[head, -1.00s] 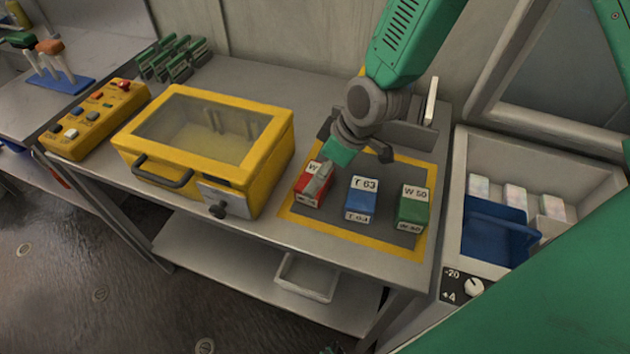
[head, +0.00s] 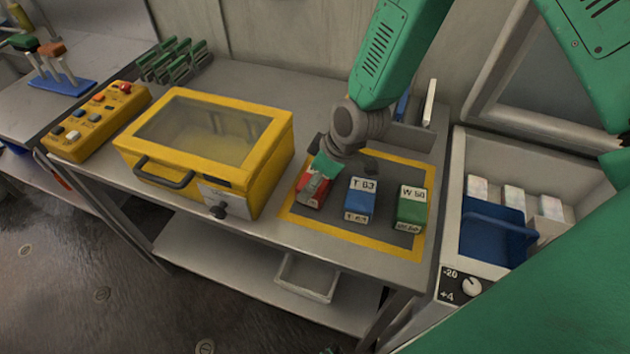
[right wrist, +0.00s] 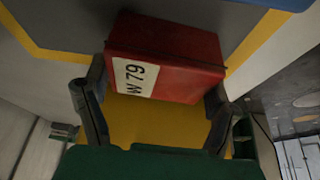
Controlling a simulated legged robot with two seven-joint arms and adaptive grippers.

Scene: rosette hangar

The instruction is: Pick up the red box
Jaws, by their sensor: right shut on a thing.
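The red box (head: 312,201) is at the left end of a row of three boxes on the grey mat with a yellow border (head: 393,243). In the right wrist view the red box (right wrist: 185,42) shows a white label reading W 79 and sits between the two fingers. My right gripper (head: 318,186) comes down over it and is shut on it; the gripper (right wrist: 158,82) partly hides the box in the head view. I cannot tell whether the box is clear of the mat. My left gripper is not in view.
A blue box (head: 360,198) and a green box (head: 411,207) stand to the right of the red box. A yellow case with a clear lid (head: 205,150) stands close on the left. A cooler (head: 455,225) with white boxes and a blue divider is at the right.

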